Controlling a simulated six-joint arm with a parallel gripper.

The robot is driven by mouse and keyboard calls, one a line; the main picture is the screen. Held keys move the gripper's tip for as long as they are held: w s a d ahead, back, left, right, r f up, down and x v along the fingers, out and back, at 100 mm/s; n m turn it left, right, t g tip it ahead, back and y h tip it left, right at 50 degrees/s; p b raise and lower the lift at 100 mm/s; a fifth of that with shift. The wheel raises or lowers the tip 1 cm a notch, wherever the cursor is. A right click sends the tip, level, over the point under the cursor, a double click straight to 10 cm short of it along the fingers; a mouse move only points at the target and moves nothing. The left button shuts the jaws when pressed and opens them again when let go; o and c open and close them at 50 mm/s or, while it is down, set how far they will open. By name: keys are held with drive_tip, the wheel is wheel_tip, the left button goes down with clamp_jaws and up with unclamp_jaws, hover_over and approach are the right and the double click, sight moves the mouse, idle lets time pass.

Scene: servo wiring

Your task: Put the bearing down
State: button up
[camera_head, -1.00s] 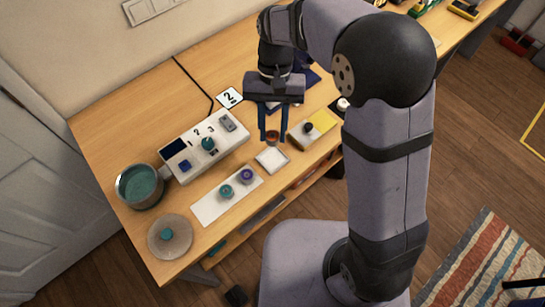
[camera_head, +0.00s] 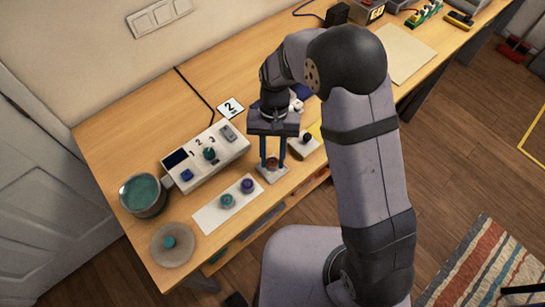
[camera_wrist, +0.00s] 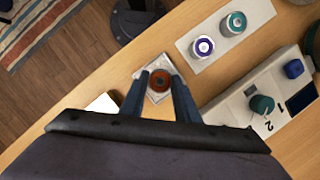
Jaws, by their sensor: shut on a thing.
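The bearing (camera_head: 272,162) is a small brown-orange ring with a dark centre. My gripper (camera_head: 273,165) points down with its two blue fingers shut on the bearing. In the wrist view the bearing (camera_wrist: 159,80) sits between the fingertips. A small pale square tray (camera_head: 265,176) lies directly under it near the desk's front edge, and its rim (camera_wrist: 141,73) surrounds the bearing in the wrist view. The bearing is over or in the tray; I cannot tell whether it touches the tray's floor.
A white strip (camera_head: 208,219) with a teal and a purple spool-like part lies to the left. A numbered control box (camera_head: 210,165), a pot (camera_head: 143,195) and a round disc (camera_head: 173,245) stand farther left. A small block with a black knob (camera_head: 305,146) is close on the right.

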drive_tip(key=shift+f, duration=0.65)
drive_tip(key=shift+f, duration=0.1)
drive_tip(key=o, duration=0.8)
drive_tip(key=b+v, duration=0.3)
drive_tip(key=v, duration=0.9)
drive_tip(key=shift+s+d+f+t, duration=0.55)
drive_tip(key=shift+s+d+f, duration=0.25)
drive_tip(key=shift+s+d, duration=1.75)
drive_tip(key=shift+s+d+f+t, duration=0.7)
drive_tip(key=shift+s+d, duration=0.9)
drive_tip(key=shift+d, duration=1.9)
drive_tip(key=shift+s+d+f+t, duration=0.45)
drive_tip(key=shift+s+d+f, duration=0.4)
drive_tip(key=shift+s+d, duration=1.7)
